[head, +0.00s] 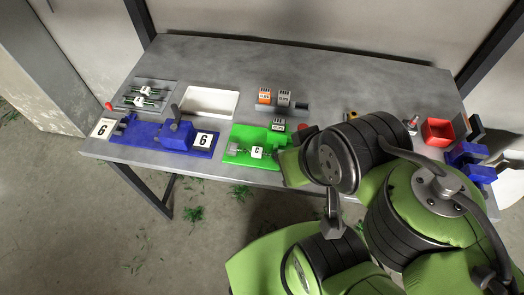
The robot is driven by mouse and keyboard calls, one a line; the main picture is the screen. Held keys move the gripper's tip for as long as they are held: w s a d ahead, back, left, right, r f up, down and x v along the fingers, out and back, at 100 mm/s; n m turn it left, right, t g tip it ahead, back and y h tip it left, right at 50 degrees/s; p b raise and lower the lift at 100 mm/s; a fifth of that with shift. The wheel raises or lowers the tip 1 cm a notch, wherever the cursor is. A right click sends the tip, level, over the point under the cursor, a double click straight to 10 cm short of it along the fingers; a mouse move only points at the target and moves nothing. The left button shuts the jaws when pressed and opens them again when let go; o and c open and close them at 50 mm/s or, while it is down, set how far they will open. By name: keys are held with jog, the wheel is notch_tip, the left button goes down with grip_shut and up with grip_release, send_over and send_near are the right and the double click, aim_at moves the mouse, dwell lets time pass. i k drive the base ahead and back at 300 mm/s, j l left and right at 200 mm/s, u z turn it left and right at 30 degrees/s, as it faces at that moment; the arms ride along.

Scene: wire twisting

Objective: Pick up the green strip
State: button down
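Thin green strips show beside small white cubes on a grey tray (166,85) at the table's left end; they are too small to tell apart clearly. A bright green plate (240,158) lies at the front middle of the table, with a white cube (257,152) marked with a letter and small metal parts on it. I cannot tell which of these green things is the green strip. My green and black arm covers the right front of the table and part of the plate's right side. My gripper cannot be made out; the arm hides it.
A blue fixture (176,137) with "6" labels stands left of the plate. A white open tray (211,102) is behind it. Orange and grey blocks (264,97) stand at the middle back. A red bin (437,131) is at the right. The table's back right is clear.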

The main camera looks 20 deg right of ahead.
aim_at(257, 152)
jog(key=k+z, duration=0.1)
jog(key=z, duration=0.25)
jog(key=l+z, duration=0.15)
jog(key=z, duration=0.15)
jog(key=k+l+z, duration=0.1)
jog(key=z, duration=0.25)
jog(key=k+j+u, duration=0.1)
jog(key=u, duration=0.9)
jog(key=i+j+u, duration=0.15)
jog(key=i+j, duration=0.55)
jog(key=i, duration=0.1)
